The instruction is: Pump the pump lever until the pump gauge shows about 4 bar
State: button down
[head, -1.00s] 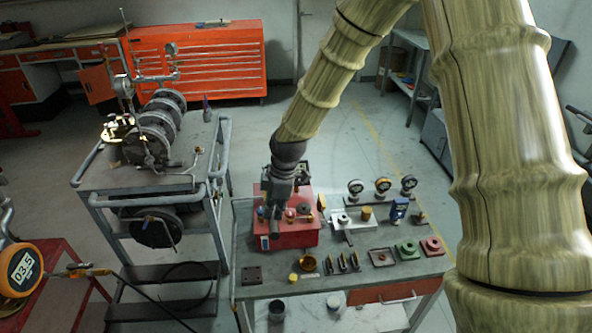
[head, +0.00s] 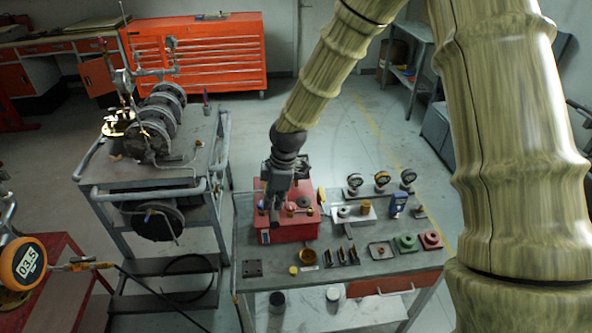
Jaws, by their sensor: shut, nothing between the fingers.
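The pump gauge (head: 22,264) is a round orange digital gauge at the left edge of the head view. Its display appears to read 03.5. It stands over a red cart (head: 62,305), with a brass fitting and a dark hose on its right. A grey metal part (head: 7,212) rises above the gauge at the picture's edge; I cannot tell whether it belongs to the pump lever. The lever is otherwise not clearly visible. My gripper (head: 273,212) points down, shut and empty, in front of or over a red box on the workbench, far right of the gauge. Its exact height is unclear.
The grey workbench (head: 345,275) carries the red box (head: 296,232), small gauges (head: 381,180) and several small parts. A grey cart (head: 150,178) with a flanged valve assembly (head: 155,125) stands left of it. An orange tool chest (head: 200,55) is behind. Floor shows between the carts.

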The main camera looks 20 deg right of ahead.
jog(key=shift+w+f, duration=0.1)
jog(key=shift+f, duration=0.25)
jog(key=shift+r+p, duration=0.5)
jog(key=shift+r, duration=0.25)
dwell(1.1)
jog(key=shift+r+p, duration=0.55)
jog(key=shift+r, duration=1.9)
